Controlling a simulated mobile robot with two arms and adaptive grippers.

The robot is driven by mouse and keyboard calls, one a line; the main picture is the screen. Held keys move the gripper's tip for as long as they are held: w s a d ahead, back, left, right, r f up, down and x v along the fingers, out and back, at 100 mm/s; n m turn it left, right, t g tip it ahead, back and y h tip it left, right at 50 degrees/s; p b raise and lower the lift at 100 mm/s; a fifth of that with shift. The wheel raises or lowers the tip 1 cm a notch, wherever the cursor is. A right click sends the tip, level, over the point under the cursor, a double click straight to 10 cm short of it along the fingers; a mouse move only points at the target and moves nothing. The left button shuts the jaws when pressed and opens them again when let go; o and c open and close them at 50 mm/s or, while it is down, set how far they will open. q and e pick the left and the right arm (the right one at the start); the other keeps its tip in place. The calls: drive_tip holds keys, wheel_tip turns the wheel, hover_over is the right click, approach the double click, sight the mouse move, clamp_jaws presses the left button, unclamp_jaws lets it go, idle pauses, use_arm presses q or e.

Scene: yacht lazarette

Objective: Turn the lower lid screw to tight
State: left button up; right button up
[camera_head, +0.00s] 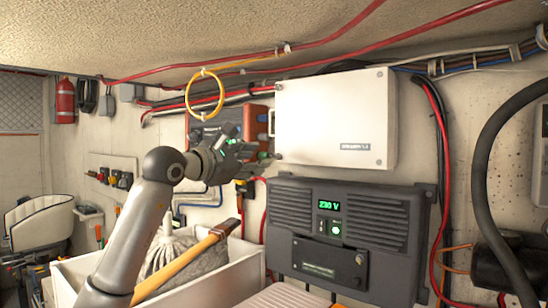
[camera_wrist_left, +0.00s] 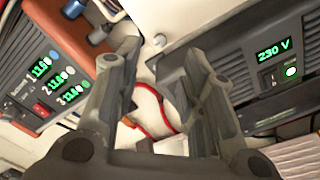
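A white lid box (camera_head: 338,118) is mounted on the wall above the dark inverter unit. A small round lid screw (camera_head: 278,156) shows at the lower left corner of the box. In the left wrist view a pale round screw head (camera_wrist_left: 159,40) lies beyond and between the fingertips. My left gripper (camera_head: 262,163) reaches in from the left, with its fingertips close to that lower corner. In the left wrist view my left gripper (camera_wrist_left: 168,70) has its two fingers spread apart with nothing between them. Whether a finger touches the screw cannot be told. My right gripper is not in view.
The dark inverter (camera_head: 350,235) with a green 230 V display sits just below. An orange device (camera_wrist_left: 45,75) with green readouts is left of the fingers. A yellow cable loop (camera_head: 205,95) hangs above my arm. A wooden handle (camera_head: 185,265) sticks up from a white bin (camera_head: 240,275).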

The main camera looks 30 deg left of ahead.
sight(276, 157)
use_arm(q)
drive_tip(key=w+p, duration=0.1)
drive_tip(key=w, duration=0.1)
drive_tip(key=w+p, duration=0.1)
drive_tip(key=w, duration=0.2)
drive_tip(key=w+p, duration=0.1)
drive_tip(key=w, duration=0.1)
drive_tip(key=shift+w+d, duration=0.35)
drive_tip(key=shift+w, duration=0.05)
drive_tip(key=shift+s, duration=0.1)
drive_tip(key=shift+c, duration=0.3)
